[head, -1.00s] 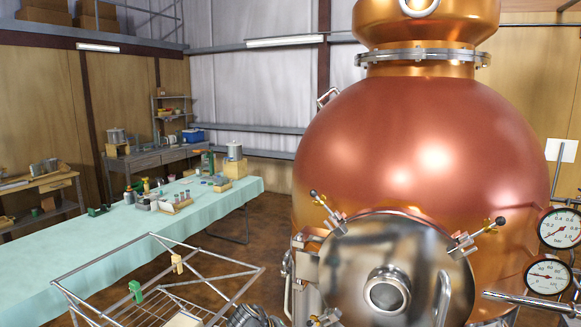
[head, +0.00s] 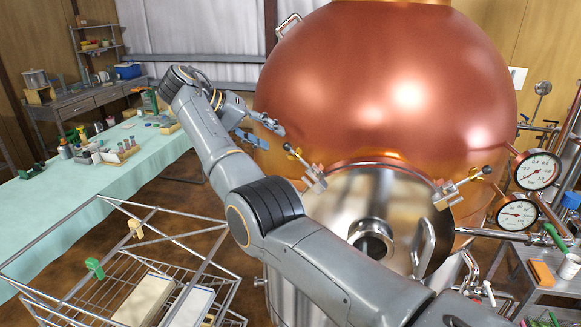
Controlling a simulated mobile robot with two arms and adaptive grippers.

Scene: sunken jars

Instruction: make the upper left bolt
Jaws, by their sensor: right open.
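The round steel hatch (head: 350,185) is on the front of the copper vessel. The upper left bolt (head: 313,178), with a brass wing nut and dark tip, slants up and left from the hatch's upper left edge. I cannot tell whether it sits in its slot. The upper right bolt (head: 461,187) slants up and right. My right gripper (head: 272,137) is open and empty, a little up and left of the upper left bolt, apart from it in the picture. My right arm crosses in front and hides the hatch's lower left. My left gripper is out of view.
The copper vessel (head: 395,85) fills the middle. A wire cart (head: 75,285) with boxes stands lower left, before a long cloth-covered table (head: 62,195). Two gauges (head: 537,169) and pipes are on the right. A hatch handle (head: 424,246) sticks out.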

